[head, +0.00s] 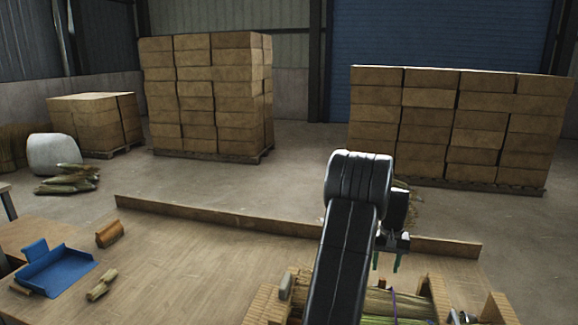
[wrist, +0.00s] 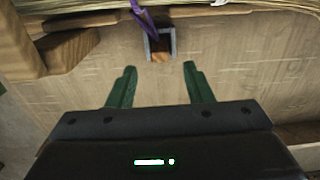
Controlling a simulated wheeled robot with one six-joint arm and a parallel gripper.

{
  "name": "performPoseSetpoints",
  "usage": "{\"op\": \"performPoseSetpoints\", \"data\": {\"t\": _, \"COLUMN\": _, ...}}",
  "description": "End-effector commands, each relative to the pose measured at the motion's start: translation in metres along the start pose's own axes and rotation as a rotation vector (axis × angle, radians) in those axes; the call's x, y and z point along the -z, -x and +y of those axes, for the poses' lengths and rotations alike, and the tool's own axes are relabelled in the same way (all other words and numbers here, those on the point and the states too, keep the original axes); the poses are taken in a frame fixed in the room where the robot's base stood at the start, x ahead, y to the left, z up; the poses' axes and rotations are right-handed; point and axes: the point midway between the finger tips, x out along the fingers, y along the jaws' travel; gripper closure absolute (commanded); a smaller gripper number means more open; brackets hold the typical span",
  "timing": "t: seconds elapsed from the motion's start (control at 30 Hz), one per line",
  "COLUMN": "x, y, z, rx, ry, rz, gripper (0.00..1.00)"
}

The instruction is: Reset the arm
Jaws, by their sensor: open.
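My gripper (head: 386,262) hangs at the end of my arm, above the work table near a wooden rack of straw. In the wrist view my gripper (wrist: 159,68) has two green fingers spread apart, with nothing between them. Below and beyond the fingertips is the bare wooden surface. A bundle of long straw (wrist: 90,14) runs across the top of the wrist view, and it also shows in the head view (head: 400,303), partly hidden by my arm. A purple strap (wrist: 143,14) hangs from it down to a small grey bracket (wrist: 160,45).
A low wooden board (head: 250,220) edges the table's far side. A blue tray (head: 62,272), an orange-brown block (head: 109,233) and a small straw bundle (head: 102,285) lie at the left. A wooden block (wrist: 65,50) stands left of the fingers. The table's middle is clear.

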Motion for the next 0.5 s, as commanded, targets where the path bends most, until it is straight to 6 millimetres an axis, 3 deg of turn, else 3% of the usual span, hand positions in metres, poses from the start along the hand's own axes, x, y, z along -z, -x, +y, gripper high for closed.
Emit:
{"op": "performPoseSetpoints", "data": {"t": 0.3, "x": 0.000, "y": 0.065, "z": 0.000, "rx": 0.000, "ry": 0.000, "rz": 0.003, "gripper": 0.54}}
{"op": "performPoseSetpoints", "data": {"t": 0.33, "x": -0.001, "y": 0.066, "z": 0.000, "rx": 0.000, "ry": 0.000, "rz": 0.000, "gripper": 0.54}}
{"op": "performPoseSetpoints", "data": {"t": 0.5, "x": -0.001, "y": 0.026, "z": 0.000, "rx": 0.001, "ry": 0.000, "rz": -0.006, "gripper": 0.54}}
